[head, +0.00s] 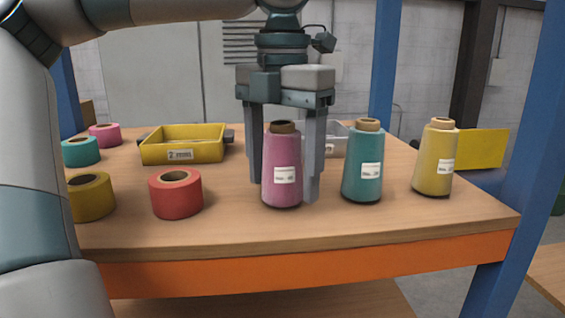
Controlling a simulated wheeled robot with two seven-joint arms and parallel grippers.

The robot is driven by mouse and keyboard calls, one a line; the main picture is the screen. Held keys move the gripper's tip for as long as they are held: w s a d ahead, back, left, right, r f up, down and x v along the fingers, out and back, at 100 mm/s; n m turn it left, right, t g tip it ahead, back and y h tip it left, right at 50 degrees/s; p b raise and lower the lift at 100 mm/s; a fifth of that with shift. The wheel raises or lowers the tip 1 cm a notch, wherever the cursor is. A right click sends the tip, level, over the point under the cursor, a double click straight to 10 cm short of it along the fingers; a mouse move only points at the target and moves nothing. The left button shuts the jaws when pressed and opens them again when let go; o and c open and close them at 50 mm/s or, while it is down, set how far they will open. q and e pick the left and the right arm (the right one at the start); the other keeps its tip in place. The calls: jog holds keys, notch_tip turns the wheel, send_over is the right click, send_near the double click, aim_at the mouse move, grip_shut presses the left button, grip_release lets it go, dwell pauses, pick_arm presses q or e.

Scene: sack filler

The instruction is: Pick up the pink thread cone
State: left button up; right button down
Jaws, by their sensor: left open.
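The pink thread cone (282,175) stands upright on the wooden table, with a brown top and a white label facing me. My left gripper (284,192) comes down from above, pointing straight down. Its fingers show on either side of the cone, the left one partly hidden behind it and the right one close along its right edge. The jaws are open; I cannot tell whether either finger touches the cone. The cone rests on the table. My right gripper is not in view.
A teal cone (362,180) stands close right of the gripper, and a yellow cone (435,165) farther right. A red roll (175,203) and other tape rolls are at left. A yellow tray (182,152) and a pale tray (336,148) stand behind. The table's front edge is clear.

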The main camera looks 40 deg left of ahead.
aim_at(283, 143)
pick_arm(q)
jog(key=shift+c, duration=0.4)
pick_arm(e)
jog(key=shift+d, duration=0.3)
pick_arm(q)
jog(key=c, duration=1.1)
jog(key=shift+r, duration=0.1)
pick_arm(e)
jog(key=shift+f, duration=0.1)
